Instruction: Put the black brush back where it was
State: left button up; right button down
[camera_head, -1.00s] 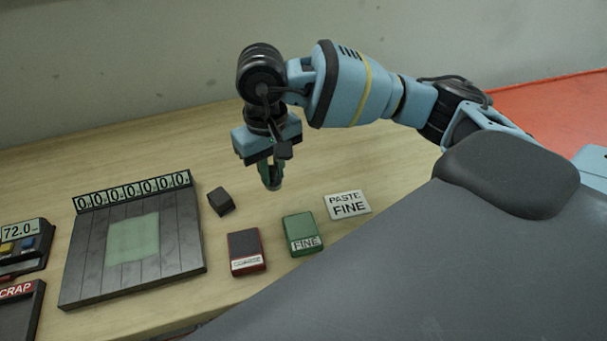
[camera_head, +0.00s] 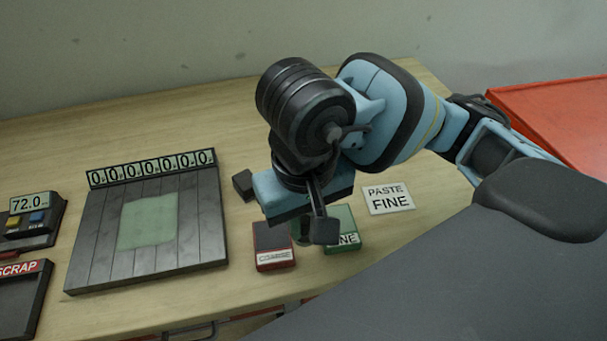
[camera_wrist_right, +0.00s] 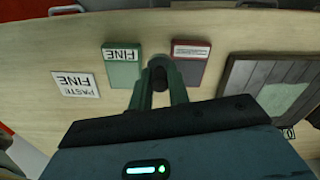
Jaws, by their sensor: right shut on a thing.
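In the right wrist view my right gripper (camera_wrist_right: 158,88) is shut on a small dark rounded thing, which I take for the black brush (camera_wrist_right: 158,72). It shows between the green block (camera_wrist_right: 122,70) and the red block (camera_wrist_right: 190,68). I cannot tell whether it touches the bench. My left gripper is not in view.
A white PASTE FINE card (camera_head: 389,198) lies right of the green block. A small black block (camera_head: 243,184) stands behind the red one. Left are a slatted plate with a counter (camera_head: 90,240), a 72.0 display box (camera_head: 35,218) and a SCRAP tray (camera_head: 18,300).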

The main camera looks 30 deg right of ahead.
jog(key=w+d, duration=0.2)
jog(key=w, duration=0.2)
jog(key=w+d+f, duration=0.1)
jog(key=w+d, duration=0.2)
jog(key=w, duration=0.2)
jog(key=w+d, duration=0.3)
jog(key=w, duration=0.1)
jog(key=shift+w+f+p, duration=0.2)
jog(key=shift+w+p, duration=0.1)
jog(key=shift+w, duration=0.05)
notch_tip(320, 180, down, 3)
jog(key=shift+f+p, duration=0.2)
jog(key=shift+p, duration=0.1)
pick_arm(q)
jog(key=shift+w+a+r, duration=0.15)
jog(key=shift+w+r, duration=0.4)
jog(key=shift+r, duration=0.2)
pick_arm(e)
jog(key=shift+f, duration=0.35)
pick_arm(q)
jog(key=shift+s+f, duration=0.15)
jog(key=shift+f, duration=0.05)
pick_arm(e)
jog(key=c, duration=1.3)
grip_release()
jog(key=shift+r, duration=0.1)
jog(key=shift+c, duration=0.2)
